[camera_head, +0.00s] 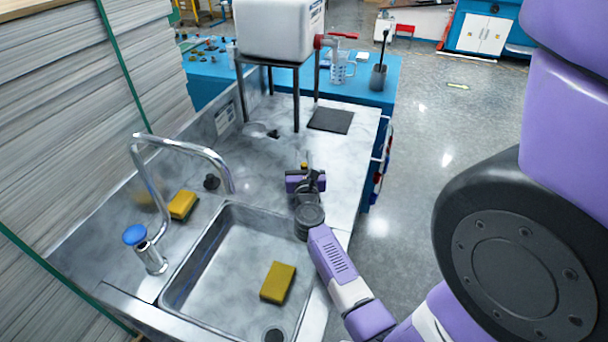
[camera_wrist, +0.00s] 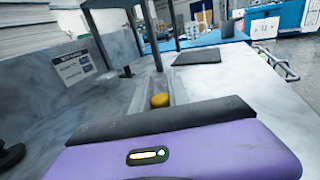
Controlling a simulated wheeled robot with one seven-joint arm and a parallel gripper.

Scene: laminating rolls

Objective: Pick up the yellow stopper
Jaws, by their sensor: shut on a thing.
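The yellow stopper (camera_head: 304,166) is a small yellow piece at the far end of my gripper (camera_head: 307,162), over the steel counter behind the sink. In the wrist view the rounded yellow top of the stopper (camera_wrist: 159,100) shows just past the dark edge of my purple gripper body. My gripper is shut on the stopper.
A white tank (camera_head: 278,28) with a red tap stands on a dark-legged stand (camera_head: 296,100) beyond my gripper. A black mat (camera_head: 331,120) lies to its right. The sink (camera_head: 230,262) holds a yellow sponge (camera_head: 278,282); a faucet (camera_head: 150,250) and another sponge (camera_head: 183,205) are at left.

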